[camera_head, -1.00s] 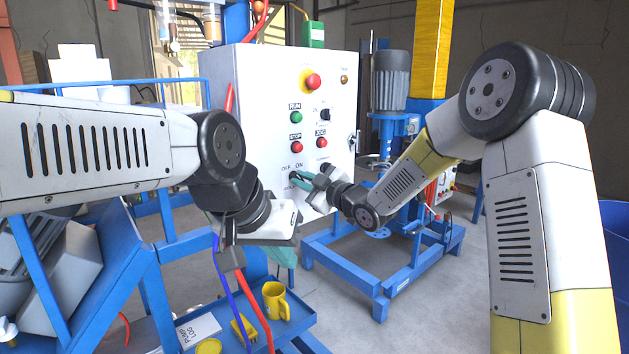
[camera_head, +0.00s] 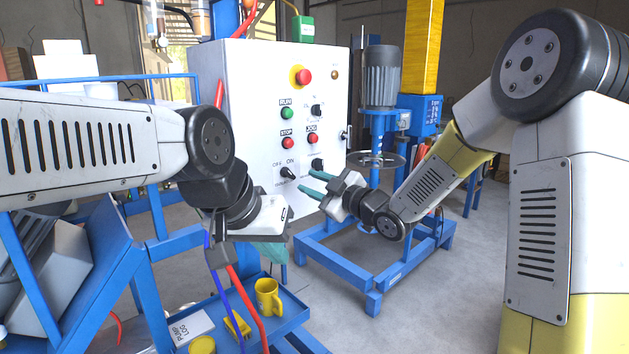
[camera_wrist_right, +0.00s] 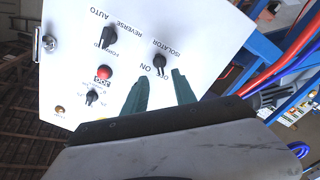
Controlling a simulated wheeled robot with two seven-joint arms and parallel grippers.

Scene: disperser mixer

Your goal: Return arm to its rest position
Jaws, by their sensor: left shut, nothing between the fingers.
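My right gripper (camera_head: 312,183) is in front of the white control cabinet (camera_head: 240,130), at its lower right part. Its two teal fingers are apart with nothing between them; they also show in the right wrist view (camera_wrist_right: 158,85). The black isolator knob (camera_head: 288,173) is left of the fingertips in the head view, and it also shows beyond them in the right wrist view (camera_wrist_right: 159,62). The fingers look clear of it. My left gripper (camera_head: 272,255) points down above the blue cart, shut and empty, partly hidden by its own wrist.
The disperser mixer (camera_head: 381,80) on its blue frame stands behind my right forearm. A blue cart tray (camera_head: 292,318) holds a yellow mug (camera_head: 268,296) and other small items below my left gripper. Red and blue cables hang beside it. Grey floor is open at the right.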

